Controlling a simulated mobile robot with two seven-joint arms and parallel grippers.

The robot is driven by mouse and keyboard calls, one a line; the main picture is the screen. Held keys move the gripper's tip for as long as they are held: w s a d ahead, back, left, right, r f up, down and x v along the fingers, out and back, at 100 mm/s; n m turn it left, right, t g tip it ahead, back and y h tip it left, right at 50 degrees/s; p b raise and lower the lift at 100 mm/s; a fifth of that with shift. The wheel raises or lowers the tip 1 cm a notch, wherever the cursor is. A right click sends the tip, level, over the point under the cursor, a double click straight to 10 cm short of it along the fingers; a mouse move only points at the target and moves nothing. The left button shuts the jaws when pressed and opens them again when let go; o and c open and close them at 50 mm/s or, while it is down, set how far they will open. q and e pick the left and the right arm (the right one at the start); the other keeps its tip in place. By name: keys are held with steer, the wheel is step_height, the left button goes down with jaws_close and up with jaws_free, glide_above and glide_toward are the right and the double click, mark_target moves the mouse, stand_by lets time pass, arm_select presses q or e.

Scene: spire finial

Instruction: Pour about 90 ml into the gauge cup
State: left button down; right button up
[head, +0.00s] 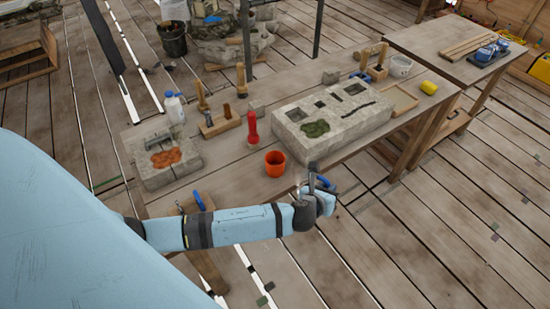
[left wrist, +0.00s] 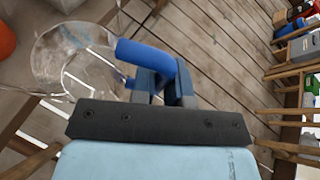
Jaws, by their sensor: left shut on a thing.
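My left gripper (head: 322,188) is beyond the front edge of the workbench. In the left wrist view its fingers (left wrist: 163,85) are shut on the blue handle (left wrist: 145,55) of a clear jug (left wrist: 70,60). The jug is see-through, and I cannot tell how much liquid it holds. In the head view only a bit of the blue handle shows clearly. An orange cup (head: 275,163), likely the gauge cup, stands on the bench, apart from the gripper. Part of something orange also shows at the left edge of the left wrist view (left wrist: 6,38). My right gripper is not in view.
A red-handled tool (head: 252,130) stands behind the orange cup. A large stone block (head: 330,120) with a green patch lies to its right, and a smaller block (head: 158,158) to its left. A white bottle (head: 174,108) stands behind the smaller block.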

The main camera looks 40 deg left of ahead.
mark_target(321, 180)
arm_select(q)
steer(key=shift+w+a+r+n+h, duration=0.1)
steer(key=shift+a+r+n+h, duration=0.3)
steer(key=shift+a+r, duration=0.1)
steer(key=shift+w+a+r+n+h+b, duration=0.1)
steer(key=shift+a+r+n+h+b, duration=0.4)
steer(key=shift+a, duration=0.35)
steer(key=shift+w+a+r+n+h+b, duration=0.2)
steer(key=shift+a+r+n+h, duration=0.35)
steer(key=shift+a+r, duration=0.3)
steer(key=shift+w+a+r+n+h+b, duration=0.15)
steer(key=shift+a+r+n+h, duration=0.2)
steer(key=shift+a+r+n, duration=0.5)
steer(key=shift+r+g, duration=0.3)
steer(key=shift+r, duration=0.15)
steer(key=shift+a+r+n+h, duration=0.35)
steer(key=shift+r+n+h, duration=0.05)
steer(key=shift+r, duration=0.15)
steer(key=shift+r, duration=0.1)
steer(key=shift+w+a+r+n+h+b, duration=0.1)
steer(key=shift+a+r+n+h+b, duration=0.4)
steer(key=shift+a+r+n+b, duration=0.2)
